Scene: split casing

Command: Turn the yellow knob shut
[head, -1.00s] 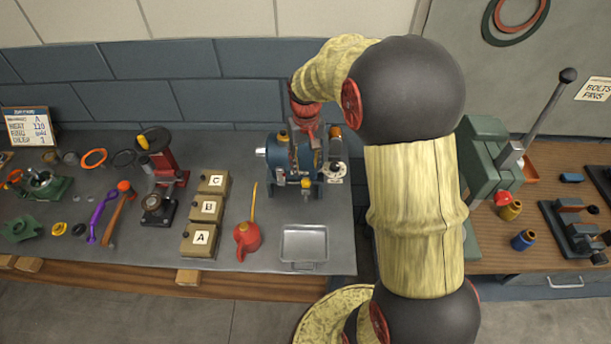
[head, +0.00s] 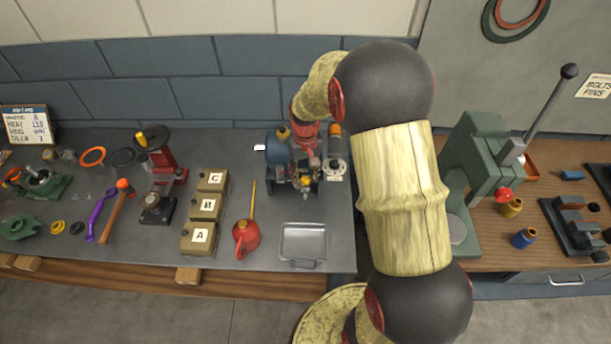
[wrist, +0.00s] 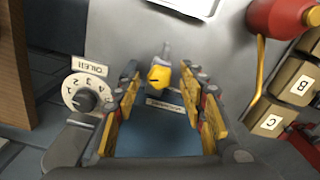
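The yellow knob (wrist: 159,77) shows in the wrist view between the tips of my gripper (wrist: 161,90). The fingers are open, on either side of it, with visible gaps. In the head view the small yellow knob (head: 305,181) is at the front of the blue casing (head: 279,151) on the grey bench. My gripper (head: 307,164) comes down over the casing's front and hides part of it. Whether the knob is open or shut cannot be told.
A numbered dial (wrist: 86,92) is left of my fingers in the wrist view. A metal tray (head: 303,241), a red oil can (head: 246,238) and lettered boxes (head: 206,208) stand nearby. A green press (head: 480,170) stands to the right.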

